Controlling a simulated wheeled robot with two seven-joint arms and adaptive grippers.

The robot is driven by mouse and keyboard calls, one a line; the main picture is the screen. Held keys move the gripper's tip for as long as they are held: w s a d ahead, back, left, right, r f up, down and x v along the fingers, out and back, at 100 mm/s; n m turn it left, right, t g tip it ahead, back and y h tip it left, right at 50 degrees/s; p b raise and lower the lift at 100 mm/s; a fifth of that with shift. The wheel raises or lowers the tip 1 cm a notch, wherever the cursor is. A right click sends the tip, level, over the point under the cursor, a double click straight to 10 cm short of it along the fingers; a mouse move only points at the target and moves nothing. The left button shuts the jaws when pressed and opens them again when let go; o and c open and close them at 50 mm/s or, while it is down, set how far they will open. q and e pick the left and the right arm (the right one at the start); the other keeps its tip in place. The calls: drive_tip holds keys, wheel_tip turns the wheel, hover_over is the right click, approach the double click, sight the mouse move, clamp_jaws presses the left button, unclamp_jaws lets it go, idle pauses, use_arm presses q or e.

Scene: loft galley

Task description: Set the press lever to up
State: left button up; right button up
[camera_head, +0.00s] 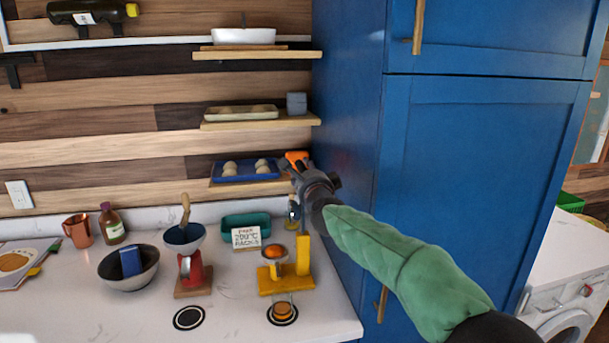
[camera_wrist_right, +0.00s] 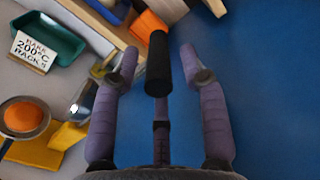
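The yellow press (camera_head: 303,256) stands on the counter near the blue cabinet, with an orange half in its upper bowl and a glass under it. My right gripper (camera_head: 303,172) is above the press, beside the cabinet. In the right wrist view, a black cylindrical grip (camera_wrist_right: 158,62), which looks like the end of the press lever, lies between the purple fingers of the right gripper (camera_wrist_right: 160,60). Gaps show on both sides of it, so the fingers are open around it. Where the lever joins the press is hidden. My left gripper is out of view.
The blue cabinet (camera_head: 470,190) is close on the right. A shelf with a blue tray (camera_head: 230,176) is just left of my gripper. A red scale (camera_head: 196,270), a teal dish (camera_head: 240,219) and a sign (camera_head: 246,237) stand left of the press.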

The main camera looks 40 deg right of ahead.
drive_tip(key=shift+s+a, duration=0.1)
drive_tip(key=v, duration=1.2)
idle(0.6)
